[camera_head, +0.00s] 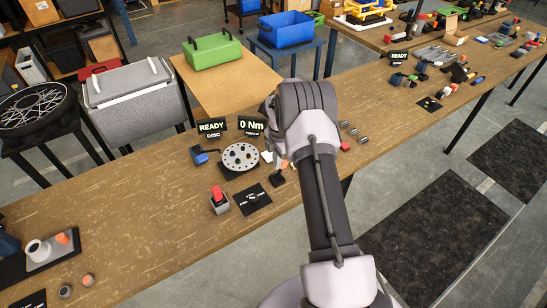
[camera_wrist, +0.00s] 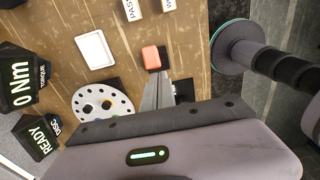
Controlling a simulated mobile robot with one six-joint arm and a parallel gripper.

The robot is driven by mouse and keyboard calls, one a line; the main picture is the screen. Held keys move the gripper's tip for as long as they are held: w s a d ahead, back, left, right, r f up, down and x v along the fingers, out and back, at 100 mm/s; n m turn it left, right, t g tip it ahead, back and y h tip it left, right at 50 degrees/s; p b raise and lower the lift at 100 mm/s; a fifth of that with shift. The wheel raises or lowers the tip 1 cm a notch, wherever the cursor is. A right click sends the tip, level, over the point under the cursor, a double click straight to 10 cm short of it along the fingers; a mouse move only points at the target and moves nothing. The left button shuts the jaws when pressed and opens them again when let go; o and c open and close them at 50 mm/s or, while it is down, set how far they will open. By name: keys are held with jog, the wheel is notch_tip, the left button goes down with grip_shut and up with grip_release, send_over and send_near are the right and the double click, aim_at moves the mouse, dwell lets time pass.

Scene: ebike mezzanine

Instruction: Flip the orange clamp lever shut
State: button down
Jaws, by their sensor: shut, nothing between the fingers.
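A small orange-red block (camera_wrist: 151,57) shows in the wrist view just beyond my fingertips, with a dark part beside it. I cannot tell whether it is the clamp lever or whether it stands open or shut. In the head view a small orange piece (camera_head: 284,163) shows beside the end of my arm. My gripper (camera_wrist: 157,88) is shut and empty, close to the orange-red block; contact cannot be made out. In the head view my wrist hides most of the fingers. A round disc with holes (camera_head: 240,157) lies left of my gripper and also shows in the wrist view (camera_wrist: 102,103).
A READY sign (camera_head: 211,128) and a 0 Nm sign (camera_head: 251,125) stand behind the disc. A red-topped block (camera_head: 218,200) and a black mat (camera_head: 252,200) lie in front. A tray (camera_head: 50,250) with a white cylinder stands far left.

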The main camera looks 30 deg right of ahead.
jog(key=shift+a+r+p, duration=0.3)
jog(key=shift+r+p, duration=0.1)
jog(key=shift+r, duration=0.35)
notch_tip(320, 180, up, 12)
jog(key=a+p, duration=0.1)
jog(key=shift+f, duration=0.15)
dwell(0.3)
jog(key=shift+a, duration=0.1)
